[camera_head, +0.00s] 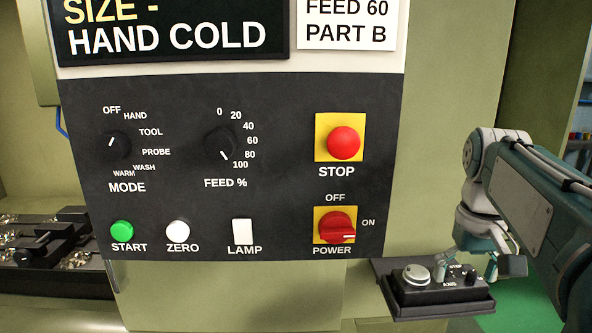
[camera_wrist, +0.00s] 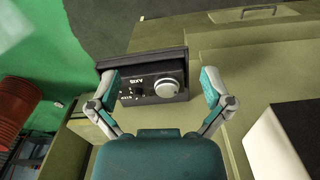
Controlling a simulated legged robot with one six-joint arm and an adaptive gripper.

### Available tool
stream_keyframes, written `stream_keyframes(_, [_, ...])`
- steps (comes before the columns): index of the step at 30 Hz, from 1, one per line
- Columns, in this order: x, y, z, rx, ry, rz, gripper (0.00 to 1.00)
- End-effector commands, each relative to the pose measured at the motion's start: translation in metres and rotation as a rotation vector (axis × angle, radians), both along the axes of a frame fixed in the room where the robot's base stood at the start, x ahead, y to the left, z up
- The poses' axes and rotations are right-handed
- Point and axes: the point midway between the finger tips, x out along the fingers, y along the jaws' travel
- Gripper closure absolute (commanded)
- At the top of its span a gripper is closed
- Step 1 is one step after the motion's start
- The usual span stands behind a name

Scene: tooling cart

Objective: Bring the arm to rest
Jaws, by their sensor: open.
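My arm (camera_head: 515,200) comes in from the right of the head view, bent, with its wrist low beside the machine panel. My gripper (camera_head: 503,266) hangs over the right end of a small black control box (camera_head: 432,298). In the wrist view, my gripper (camera_wrist: 159,80) has its fingers spread wide with nothing held between them. The same box (camera_wrist: 146,96), with a large silver knob (camera_wrist: 166,88) and small black knobs, lies between and beyond the fingertips. I cannot tell whether a fingertip touches the box.
The black control panel (camera_head: 290,190) has a MODE dial (camera_head: 117,145), a FEED dial (camera_head: 220,145), a red STOP button (camera_head: 343,143), and a red POWER switch (camera_head: 335,226) pointing at ON. A dark tray with metal parts (camera_head: 50,242) is at left. Green floor (camera_wrist: 40,50) lies open beside the machine.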

Motion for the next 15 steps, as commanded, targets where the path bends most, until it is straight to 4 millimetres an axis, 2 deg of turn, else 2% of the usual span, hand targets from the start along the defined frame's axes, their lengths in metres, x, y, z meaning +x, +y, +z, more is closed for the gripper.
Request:
stream_keyframes(8, [-0.015, 0.018, -0.009, -0.015, -0.058, 0.012, 0.0])
stream_keyframes(15, [-0.035, 0.04, -0.024, -0.029, -0.139, 0.026, 0.0])
